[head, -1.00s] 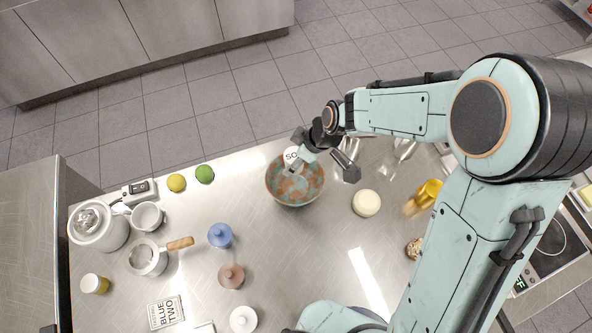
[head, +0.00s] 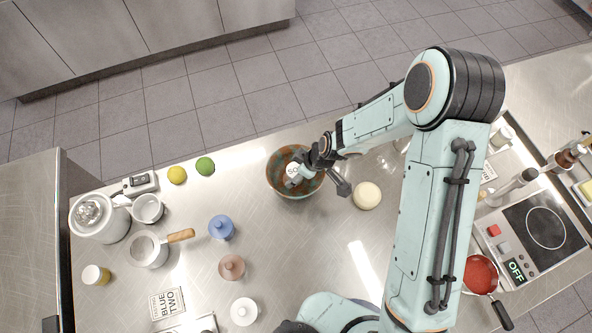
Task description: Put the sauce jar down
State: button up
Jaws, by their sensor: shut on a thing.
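The sauce jar (head: 293,170) shows as a small pale shape with partly readable dark lettering, "SO". It is in my gripper (head: 301,170), which is shut on it. Jar and gripper are over the opening of a mottled brown and teal bowl (head: 271,183) on the steel counter. From this overhead view I cannot tell whether the jar is above the bowl or down inside it. My gripper and wrist hide part of the jar and the right side of the bowl.
A cream round thing (head: 367,196) sits right of the bowl. Lemon (head: 177,175), lime (head: 205,166) and blue (head: 221,228), brown (head: 232,267) and white (head: 244,311) lidded pots stand left. A red-filled pan (head: 481,274) and hob (head: 541,228) are right. Counter between bowl and blue pot is clear.

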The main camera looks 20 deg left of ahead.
jog(key=o, duration=1.2)
jog(key=v, duration=1.2)
jog(key=shift+r, duration=0.15)
jog(key=s+d+r+m+h, duration=0.2)
jog(key=s+d+r+m, duration=0.4)
jog(key=s+d+m, duration=0.1)
jog(key=s+d+r+m+h, duration=0.1)
jog(key=s+d+r+m, duration=0.5)
jog(key=d, duration=0.5)
jog(key=s+m, duration=0.2)
jog(key=m, duration=0.1)
jog(key=shift+d+m+h, duration=0.2)
jog(key=shift+m+h, duration=0.2)
